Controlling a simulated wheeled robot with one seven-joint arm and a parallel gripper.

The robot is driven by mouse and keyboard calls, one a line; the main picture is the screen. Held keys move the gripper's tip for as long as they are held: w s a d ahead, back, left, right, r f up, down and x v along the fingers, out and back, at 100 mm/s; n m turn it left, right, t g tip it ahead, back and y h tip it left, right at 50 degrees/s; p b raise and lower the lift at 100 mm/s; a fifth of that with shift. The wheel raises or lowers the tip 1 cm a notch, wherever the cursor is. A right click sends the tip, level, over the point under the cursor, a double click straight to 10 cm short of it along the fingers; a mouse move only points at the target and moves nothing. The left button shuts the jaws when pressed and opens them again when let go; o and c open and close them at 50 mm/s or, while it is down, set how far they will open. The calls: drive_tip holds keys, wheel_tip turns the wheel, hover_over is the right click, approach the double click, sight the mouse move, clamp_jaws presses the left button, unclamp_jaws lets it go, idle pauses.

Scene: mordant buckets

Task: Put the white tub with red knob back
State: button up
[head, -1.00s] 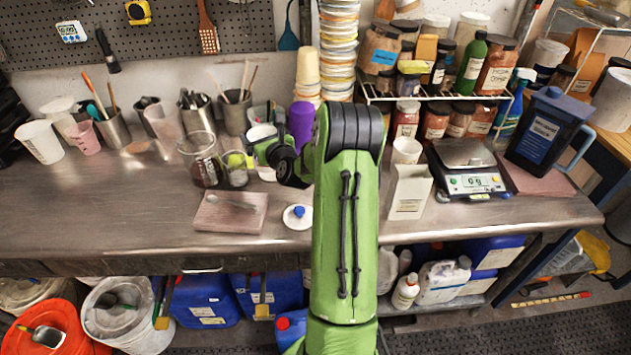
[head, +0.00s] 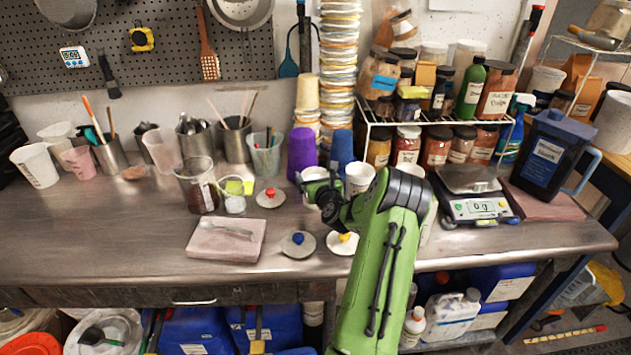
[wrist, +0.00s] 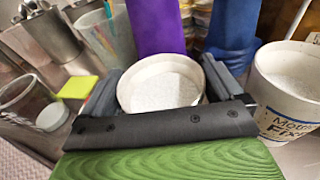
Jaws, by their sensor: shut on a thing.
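My gripper (wrist: 160,95) is shut around a small white open tub (wrist: 165,68) with white powder inside. The tub also shows in the head view (head: 314,173), partly covered by my gripper (head: 320,186). It has no lid on it. A pale round lid with a red knob (head: 270,198) lies on the bench, to the left of my gripper. Two more pale lids lie nearer the front edge, one with a blue knob (head: 298,245) and one with a yellow knob (head: 342,244), the latter beside my arm.
A purple cup (head: 301,150) and a blue cup (head: 342,147) stand close behind the tub. A lettered white container (wrist: 290,85) stands to the right. Glass beakers (head: 196,184) and a pink slab (head: 226,240) are to the left. A scale (head: 474,205) stands further right.

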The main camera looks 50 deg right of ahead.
drive_tip(key=o, duration=1.4)
drive_tip(key=shift+r, duration=0.2)
drive_tip(key=b+v, duration=0.2)
drive_tip(key=v, duration=0.9)
drive_tip(key=w+a+r+n+g+y, duration=0.1)
drive_tip(key=w+a+n+y, duration=0.2)
drive_tip(key=a+n, duration=0.55)
drive_tip(key=w+a+r+n+y, duration=0.2)
drive_tip(key=a+n+y, duration=0.2)
drive_tip(key=a+n, duration=0.45)
drive_tip(key=w+a+r+n+g+y, duration=0.1)
drive_tip(key=w+a+n+y, duration=0.2)
drive_tip(key=a+n, duration=0.5)
drive_tip(key=s+a+r+n+g, duration=0.25)
drive_tip(key=s+a+n, duration=0.5)
drive_tip(key=a, duration=0.45)
drive_tip(key=s+a+r+n+g, duration=0.1)
drive_tip(key=s+n, duration=0.4)
drive_tip(key=s, duration=0.2)
drive_tip(key=s+a+r+n+g, duration=0.1)
drive_tip(key=s+a+n+g, duration=0.1)
drive_tip(key=s+n, duration=0.4)
drive_tip(key=shift+s+a, duration=0.3)
drive_tip(key=shift+s, duration=0.65)
